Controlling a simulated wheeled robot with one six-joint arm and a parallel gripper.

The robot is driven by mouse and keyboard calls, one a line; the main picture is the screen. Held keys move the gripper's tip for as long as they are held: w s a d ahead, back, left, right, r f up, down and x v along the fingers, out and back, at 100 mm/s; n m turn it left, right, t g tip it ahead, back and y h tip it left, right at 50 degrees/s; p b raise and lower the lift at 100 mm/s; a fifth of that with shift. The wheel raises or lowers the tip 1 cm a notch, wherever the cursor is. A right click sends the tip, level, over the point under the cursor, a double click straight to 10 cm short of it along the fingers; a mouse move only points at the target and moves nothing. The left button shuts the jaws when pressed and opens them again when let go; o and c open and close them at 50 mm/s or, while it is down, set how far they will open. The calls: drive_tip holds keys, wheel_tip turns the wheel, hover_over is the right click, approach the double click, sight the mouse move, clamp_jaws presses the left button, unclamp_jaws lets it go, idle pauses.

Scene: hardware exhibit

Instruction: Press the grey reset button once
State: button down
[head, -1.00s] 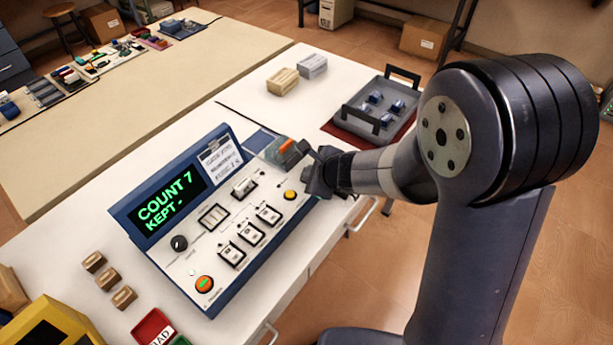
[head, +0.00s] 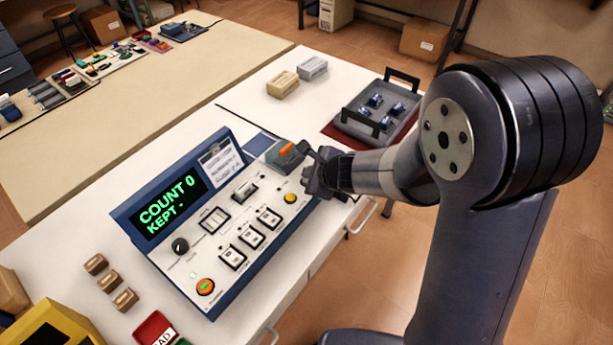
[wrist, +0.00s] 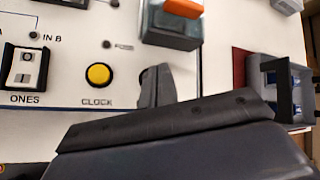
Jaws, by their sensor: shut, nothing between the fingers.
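The blue console (head: 215,225) has a sloped white panel, and its display (head: 167,207) reads "COUNT 0" and "KEPT -". I cannot make out a grey reset button in either view; my gripper covers part of the panel's right end. My gripper (head: 308,178) is at that end, low over the panel. In the wrist view its shut fingers (wrist: 157,87) point at the panel just right of the yellow CLOCK button (wrist: 98,74), apart from that button. Whether the fingertips touch anything is hidden.
A grey block with an orange top (head: 287,155) stands close behind my gripper. The panel also carries several white switches (head: 251,236), a dark knob (head: 180,246) and an orange button (head: 205,287). A grey tray (head: 372,125) stands at the back right.

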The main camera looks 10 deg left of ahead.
drive_tip(key=shift+r, duration=0.3)
wheel_tip(320, 180, up, 5)
drive_tip(key=p, duration=0.4)
drive_tip(key=shift+f, duration=0.1)
drive_tip(key=shift+f, duration=0.1)
idle(0.5)
drive_tip(key=shift+f+b, duration=0.45)
drive_tip(key=shift+f, duration=0.2)
drive_tip(key=shift+r+p, duration=0.6)
drive_tip(key=shift+p, duration=0.65)
wheel_tip(320, 180, up, 4)
drive_tip(key=p, duration=0.3)
